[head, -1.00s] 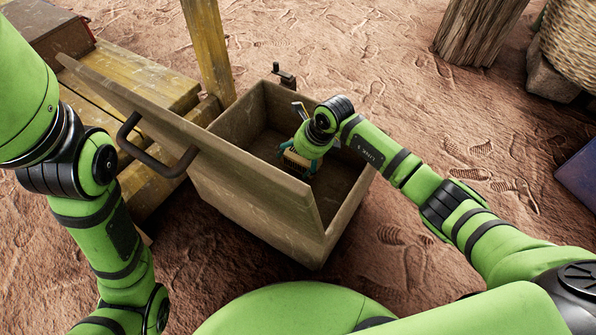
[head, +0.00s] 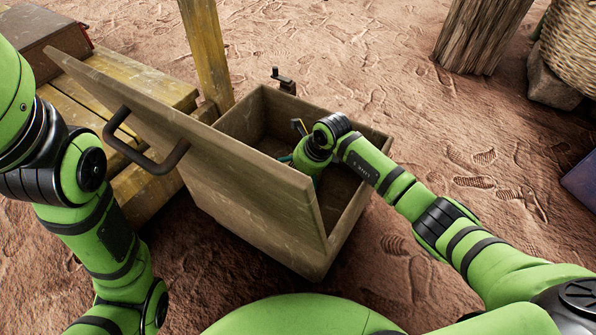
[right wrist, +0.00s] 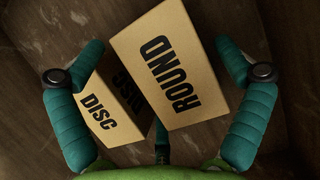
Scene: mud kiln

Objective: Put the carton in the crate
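The wooden crate (head: 345,232) stands open on the ground in the head view, with a raised board with a dark handle (head: 150,160) on its left side. My right gripper (right wrist: 158,45) reaches down inside it; the head view mostly hides its fingers. In the right wrist view, a tan carton marked ROUND (right wrist: 180,80) lies between the wide-spread teal fingers, with a gap at the right finger. What appears to be a second tan carton, marked DISC (right wrist: 97,118), is beside it near the left finger. My left gripper is outside the view.
Wooden planks (head: 150,85) with a brown box (head: 40,40) and a post (head: 207,50) are at the left. A log (head: 480,35) and woven basket (head: 570,45) are at the upper right.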

